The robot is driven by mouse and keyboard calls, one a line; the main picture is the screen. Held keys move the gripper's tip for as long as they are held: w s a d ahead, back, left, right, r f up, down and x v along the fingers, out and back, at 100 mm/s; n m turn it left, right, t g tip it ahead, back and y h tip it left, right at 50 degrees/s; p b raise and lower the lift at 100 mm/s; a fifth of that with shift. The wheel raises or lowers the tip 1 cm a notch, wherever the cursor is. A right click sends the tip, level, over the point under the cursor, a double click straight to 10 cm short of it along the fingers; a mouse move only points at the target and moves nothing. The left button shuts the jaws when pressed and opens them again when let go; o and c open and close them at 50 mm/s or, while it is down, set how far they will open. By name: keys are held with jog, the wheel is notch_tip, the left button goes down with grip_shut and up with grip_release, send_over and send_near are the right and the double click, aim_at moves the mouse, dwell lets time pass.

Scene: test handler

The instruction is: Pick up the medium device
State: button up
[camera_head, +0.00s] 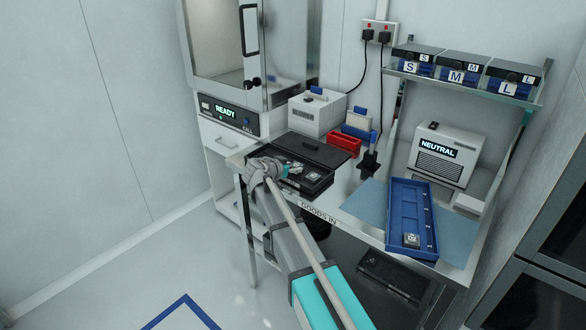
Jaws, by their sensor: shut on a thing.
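My gripper (290,169) reaches over the open black case (322,186) on the bench labelled GOODS IN. Its fingers are shut on a small device inside the case; my gripper mostly hides it, so its size and marking cannot be read. Another small grey device (313,177) lies in the case just right of the fingers. A further small grey device (411,240) with a dark marked top sits at the near end of the long blue tray (398,205).
Boxes marked S, M and L (456,76) stand on the shelf above. A NEUTRAL unit (440,158) stands behind the blue mat (455,235). A red bin (345,142) and white printer-like box (317,113) stand behind the case. The READY machine (228,115) is left.

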notch_tip(320, 180, up, 2)
jog(key=shift+p, duration=0.75)
jog(key=s+d+r+p, duration=0.1)
jog(key=s+r+p, duration=0.8)
jog(key=s, duration=0.5)
jog(key=shift+d+r+p, duration=0.2)
jog(key=shift+r+p, duration=0.2)
jog(key=shift+r, duration=0.1)
jog(key=shift+r+p, duration=0.7)
jog(key=shift+p, duration=0.1)
jog(key=shift+a, duration=0.15)
dwell(0.4)
